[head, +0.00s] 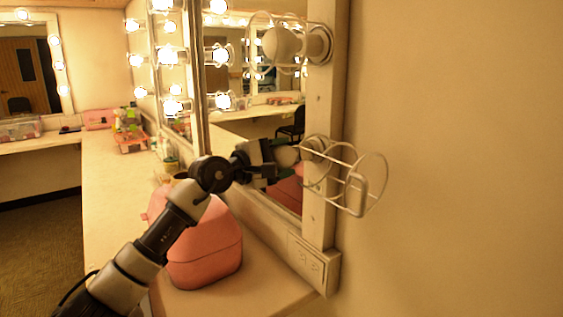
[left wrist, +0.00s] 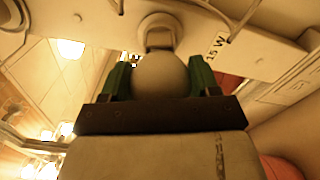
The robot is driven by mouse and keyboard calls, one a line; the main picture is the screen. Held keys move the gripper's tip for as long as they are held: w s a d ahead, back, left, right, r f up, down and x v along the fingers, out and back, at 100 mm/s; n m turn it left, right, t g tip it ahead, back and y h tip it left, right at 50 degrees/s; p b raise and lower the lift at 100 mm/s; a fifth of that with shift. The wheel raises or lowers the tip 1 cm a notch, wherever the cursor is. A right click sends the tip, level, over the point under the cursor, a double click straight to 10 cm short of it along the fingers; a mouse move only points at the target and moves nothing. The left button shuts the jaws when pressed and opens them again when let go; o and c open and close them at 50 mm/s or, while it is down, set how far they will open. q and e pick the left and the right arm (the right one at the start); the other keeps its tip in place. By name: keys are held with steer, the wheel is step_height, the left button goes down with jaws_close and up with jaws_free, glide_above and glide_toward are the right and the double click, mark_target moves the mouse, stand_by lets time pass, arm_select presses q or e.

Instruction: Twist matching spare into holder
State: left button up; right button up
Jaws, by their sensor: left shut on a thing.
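My left gripper (head: 278,157) is shut on a frosted, unlit bulb (head: 288,156) in front of the lower holder (head: 315,148) on the mirror's frame. In the left wrist view, the green-padded fingers of the gripper (left wrist: 160,80) hold the bulb (left wrist: 160,75) from both sides. Its base end points at the round holder (left wrist: 158,24) and lines up with it. I cannot tell how deep the base sits. The label "15 W" (left wrist: 217,47) is on the frame beside the holder. My right gripper is not in view.
A wire cage (head: 358,182) hangs swung open to the right of the lower holder. Above, an unlit bulb (head: 283,43) sits inside another cage. A pink case (head: 205,250) stands on the counter below my left arm. An outlet (head: 308,262) is low on the frame.

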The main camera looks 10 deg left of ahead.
arm_select(q)
steer(key=shift+m+b, duration=0.3)
stand_by(0.4)
steer(key=shift+f+m+b, duration=0.1)
steer(key=shift+m+b, duration=0.9)
steer(key=shift+b, duration=0.15)
steer(key=o, duration=0.9)
